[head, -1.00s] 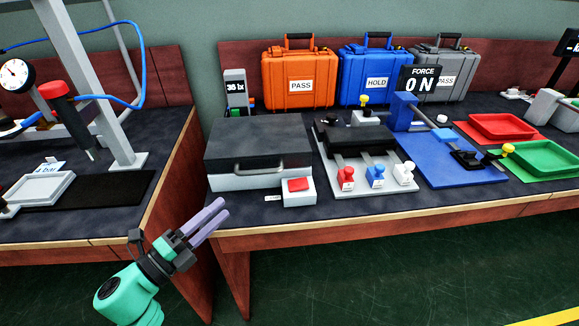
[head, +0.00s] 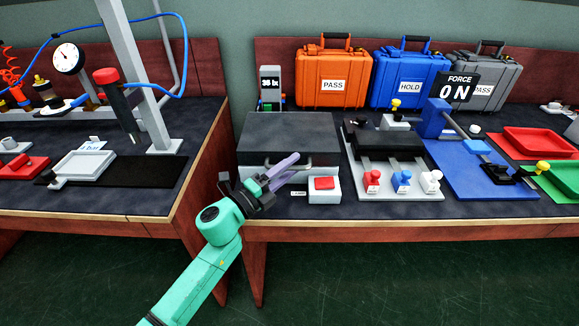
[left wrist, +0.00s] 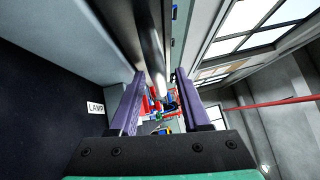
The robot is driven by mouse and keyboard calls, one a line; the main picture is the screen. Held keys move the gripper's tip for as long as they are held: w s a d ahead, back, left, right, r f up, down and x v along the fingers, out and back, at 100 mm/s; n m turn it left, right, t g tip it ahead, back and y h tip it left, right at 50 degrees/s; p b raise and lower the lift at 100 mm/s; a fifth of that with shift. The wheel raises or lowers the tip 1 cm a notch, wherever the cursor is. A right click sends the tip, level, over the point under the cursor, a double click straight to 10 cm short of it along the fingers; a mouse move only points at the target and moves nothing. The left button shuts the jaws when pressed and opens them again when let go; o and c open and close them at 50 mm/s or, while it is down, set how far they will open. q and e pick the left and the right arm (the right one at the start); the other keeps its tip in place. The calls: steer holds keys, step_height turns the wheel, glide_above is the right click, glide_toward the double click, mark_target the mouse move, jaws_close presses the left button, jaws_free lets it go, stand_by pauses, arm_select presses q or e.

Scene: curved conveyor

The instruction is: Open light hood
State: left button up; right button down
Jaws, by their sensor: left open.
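The light hood (head: 290,132) is a dark grey box lid on a light grey base, and it is shut. Its grey bar handle (head: 262,165) runs along the front. My left gripper (head: 302,163) has its two lilac fingers at the handle, covering its right part in the head view. In the left wrist view the gripper (left wrist: 160,74) is open, and a shiny grey bar (left wrist: 156,50), apparently the handle, runs between the fingertips. I cannot tell whether they touch it. My right gripper is not in view.
A red button on a white box (head: 324,184) sits right of the fingers. A LAMP label (left wrist: 96,108) lies on the table. A fixture with stamps (head: 402,183) stands to the right. A gap separates the left table (head: 130,195).

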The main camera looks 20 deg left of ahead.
arm_select(q)
jaws_close()
stand_by(1.3)
